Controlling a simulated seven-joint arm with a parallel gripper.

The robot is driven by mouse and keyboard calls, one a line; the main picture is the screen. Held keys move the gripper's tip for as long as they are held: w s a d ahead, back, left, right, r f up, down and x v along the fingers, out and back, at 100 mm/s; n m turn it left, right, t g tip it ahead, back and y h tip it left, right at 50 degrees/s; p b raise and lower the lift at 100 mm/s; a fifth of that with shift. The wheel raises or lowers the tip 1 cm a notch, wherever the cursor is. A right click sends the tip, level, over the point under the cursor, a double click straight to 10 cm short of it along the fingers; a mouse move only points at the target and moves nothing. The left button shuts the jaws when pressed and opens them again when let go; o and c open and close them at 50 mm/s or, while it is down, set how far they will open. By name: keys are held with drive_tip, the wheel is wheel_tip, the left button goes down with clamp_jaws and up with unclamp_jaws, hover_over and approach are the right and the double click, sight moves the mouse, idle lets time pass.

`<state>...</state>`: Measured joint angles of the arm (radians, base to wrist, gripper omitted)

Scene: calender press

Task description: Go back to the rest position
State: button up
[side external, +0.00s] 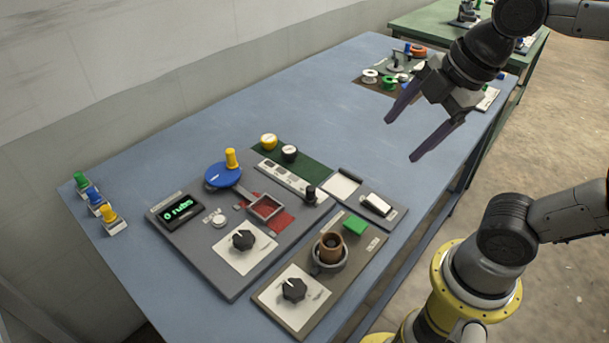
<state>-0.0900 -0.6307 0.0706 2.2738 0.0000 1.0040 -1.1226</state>
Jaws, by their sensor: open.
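My gripper (402,130) is at the upper right, held in the air above the blue table (290,95). Its two long dark fingers are spread apart with nothing between them. They point down and to the left. The press panel (232,272) lies below and to the left, clear of the fingers. It carries a blue disc (222,176) with a yellow handle (231,158), a black knob (243,240) and a green-lit display (179,209) that seems to read "0 rubs".
A second panel with a brown cup (331,248), a green block (355,223) and a black knob (293,289) lies at the front. Coloured stamps (97,204) stand at the left edge. Small parts (388,83) lie at the back right. The table's middle is clear.

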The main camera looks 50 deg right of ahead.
drive_tip(key=s+f+m, duration=0.1)
drive_tip(key=m, duration=0.3)
drive_tip(key=s+d+f+m, duration=0.1)
drive_tip(key=m, duration=0.4)
drive_tip(key=s+f+m, duration=0.1)
drive_tip(key=m, duration=0.3)
drive_tip(key=shift+s+d+f+m+t, duration=0.25)
drive_tip(key=shift+d+f+m+t, duration=0.05)
drive_tip(key=shift+d+m+t, duration=0.1)
